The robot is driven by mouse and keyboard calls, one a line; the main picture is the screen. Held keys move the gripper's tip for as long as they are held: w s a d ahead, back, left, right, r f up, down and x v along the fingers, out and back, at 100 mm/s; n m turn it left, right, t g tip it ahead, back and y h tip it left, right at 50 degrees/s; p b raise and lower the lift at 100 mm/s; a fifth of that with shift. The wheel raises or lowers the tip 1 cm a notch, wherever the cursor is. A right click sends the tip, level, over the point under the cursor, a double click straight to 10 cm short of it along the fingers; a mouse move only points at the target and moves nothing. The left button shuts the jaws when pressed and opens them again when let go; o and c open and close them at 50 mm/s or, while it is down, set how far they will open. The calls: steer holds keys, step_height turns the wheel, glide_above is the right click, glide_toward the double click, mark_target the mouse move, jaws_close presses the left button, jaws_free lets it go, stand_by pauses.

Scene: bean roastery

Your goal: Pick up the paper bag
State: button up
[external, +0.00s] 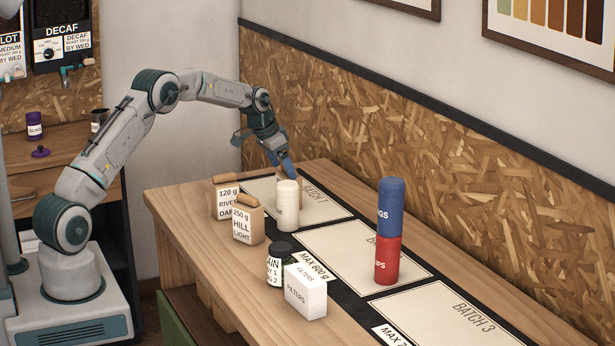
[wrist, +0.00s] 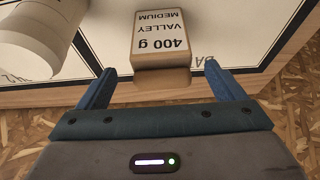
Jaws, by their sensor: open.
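A paper bag (wrist: 160,35) labelled 400 g VALLEY MEDIUM lies ahead of my open gripper (wrist: 160,72) in the wrist view. Its folded brown top (wrist: 160,78) is between the two blue fingertips, with gaps on both sides. In the external view my gripper (external: 284,165) reaches down over the Batch 1 card, and this bag is mostly hidden behind a white canister (external: 287,207). Two other paper bags stand at the left edge: 120 g River Dark (external: 226,200) and 250 g Hill Light (external: 247,221).
The white canister is close by, also in the wrist view (wrist: 40,40). A dark-lidded jar (external: 280,265) and a white filters box (external: 306,292) stand at the front. A red canister (external: 387,262) with a blue one (external: 390,207) on it stands on Batch 2. Batch 3 card (external: 455,325) looks clear.

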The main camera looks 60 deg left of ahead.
mark_target(286, 174)
steer(key=shift+p+x, duration=1.2)
steer(key=shift+x, duration=2)
steer(key=shift+a+r, duration=0.1)
steer(key=shift+a, duration=0.05)
steer(key=c, duration=1.3)
